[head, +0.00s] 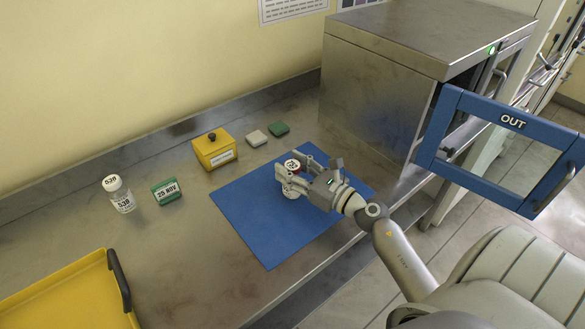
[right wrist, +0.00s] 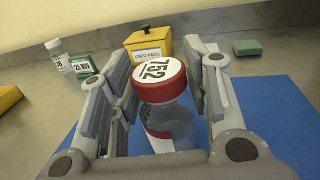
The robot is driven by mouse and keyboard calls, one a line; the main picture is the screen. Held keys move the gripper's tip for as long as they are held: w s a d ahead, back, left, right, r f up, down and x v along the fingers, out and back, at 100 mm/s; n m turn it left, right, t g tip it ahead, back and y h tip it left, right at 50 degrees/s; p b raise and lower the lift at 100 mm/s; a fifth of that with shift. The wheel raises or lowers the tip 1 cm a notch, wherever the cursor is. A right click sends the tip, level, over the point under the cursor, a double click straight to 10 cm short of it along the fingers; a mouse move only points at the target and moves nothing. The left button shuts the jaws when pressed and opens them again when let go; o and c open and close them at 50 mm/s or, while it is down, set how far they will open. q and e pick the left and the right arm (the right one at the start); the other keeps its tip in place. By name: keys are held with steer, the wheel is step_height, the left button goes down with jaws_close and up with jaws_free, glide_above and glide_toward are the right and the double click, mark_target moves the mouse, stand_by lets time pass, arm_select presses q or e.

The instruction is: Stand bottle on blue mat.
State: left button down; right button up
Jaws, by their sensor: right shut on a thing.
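A clear bottle (right wrist: 168,122) with a red cap and a white top marked 752 is held upright between the fingers of my right gripper (head: 290,181). In the head view the bottle (head: 292,165) is over the blue mat (head: 265,235), towards its far part, and mostly hidden by the fingers. In the right wrist view the fingers stand on both sides of it, and the mat (right wrist: 270,105) shows behind. I cannot tell whether its base touches the mat. My left gripper is not in view.
A white-capped bottle (head: 119,195) marked 538, a green date block (head: 166,190), a yellow used-pads box (head: 214,149), and white (head: 257,138) and green pads (head: 279,128) stand left and behind. A yellow tray (head: 70,295) is front left. A steel incubator (head: 375,95) with an open blue-framed door (head: 440,125) stands right.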

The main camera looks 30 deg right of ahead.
steer(key=o, duration=0.7)
steer(key=shift+f, duration=0.2)
steer(key=o, duration=0.4)
steer(key=shift+o, duration=0.2)
steer(key=shift+r, duration=0.1)
steer(key=shift+r, duration=0.2)
steer(key=b+v, duration=0.4)
steer(key=v, duration=0.6)
steer(key=shift+s+f, duration=0.2)
steer(key=shift+s, duration=0.05)
steer(key=shift+v, duration=0.75)
steer(key=shift+r, duration=0.15)
